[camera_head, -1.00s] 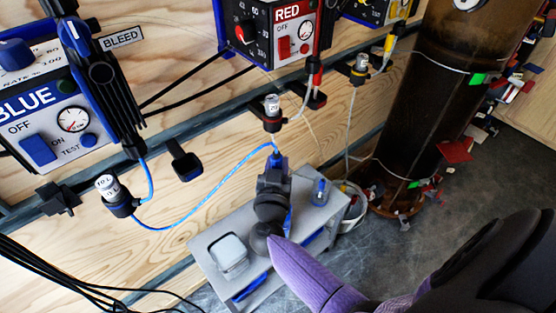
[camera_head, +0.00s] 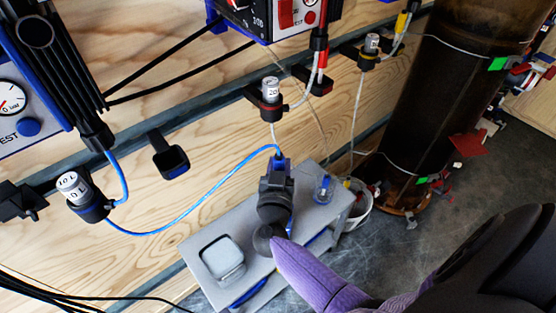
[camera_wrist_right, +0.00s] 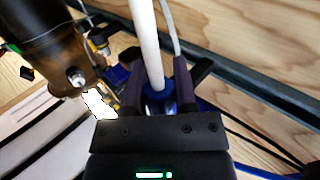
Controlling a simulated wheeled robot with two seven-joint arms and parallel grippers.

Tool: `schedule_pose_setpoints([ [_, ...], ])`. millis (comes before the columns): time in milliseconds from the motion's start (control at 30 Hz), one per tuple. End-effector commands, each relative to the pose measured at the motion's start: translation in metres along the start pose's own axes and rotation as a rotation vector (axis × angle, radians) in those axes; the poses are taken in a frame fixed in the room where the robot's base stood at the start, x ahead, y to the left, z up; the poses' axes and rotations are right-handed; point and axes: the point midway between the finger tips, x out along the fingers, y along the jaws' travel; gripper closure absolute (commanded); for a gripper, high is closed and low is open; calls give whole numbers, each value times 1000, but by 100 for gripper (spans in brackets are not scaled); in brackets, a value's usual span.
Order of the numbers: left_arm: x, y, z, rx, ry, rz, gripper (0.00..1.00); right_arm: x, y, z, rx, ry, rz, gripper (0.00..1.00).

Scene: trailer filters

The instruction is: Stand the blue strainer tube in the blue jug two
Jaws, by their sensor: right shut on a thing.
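My right gripper (camera_head: 279,166) is shut on the blue strainer tube (camera_head: 280,155), whose blue end shows at the fingertips above the grey box. A blue hose runs left from it to a holder on the wall. In the right wrist view a blue collar (camera_wrist_right: 158,97) sits between the fingers, with a pale tube rising from it. A small clear vessel with blue (camera_head: 324,189) stands on the grey box just right of the gripper; I cannot tell whether it is blue jug two. My left gripper is not in view.
The grey box (camera_head: 200,240) has a square grey-lidded container (camera_head: 223,259) at its front left. A white bucket (camera_head: 357,208) stands behind right, beside a brown cylinder (camera_head: 440,100). Wall holders (camera_head: 270,98) and a black bracket (camera_head: 168,157) stick out. Hoses and cables cross the space.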

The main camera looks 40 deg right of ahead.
Motion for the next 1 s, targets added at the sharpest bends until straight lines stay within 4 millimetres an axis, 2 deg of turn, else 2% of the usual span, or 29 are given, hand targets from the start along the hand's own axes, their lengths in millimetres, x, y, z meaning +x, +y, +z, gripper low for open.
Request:
schedule_pose_setpoints([
  [33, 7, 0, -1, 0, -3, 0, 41, 0, 0, 10, -3, -2, 0, 100],
  [100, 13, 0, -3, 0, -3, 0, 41, 0, 0, 18, -2, -2, 0, 100],
  [300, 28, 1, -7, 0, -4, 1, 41, 0, 0, 41, -2, -2, 1, 100],
  [600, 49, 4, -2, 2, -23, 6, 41, 0, 0, 71, -3, -2, 1, 100],
  [1000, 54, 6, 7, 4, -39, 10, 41, 0, 0, 78, -1, 1, 1, 100],
])
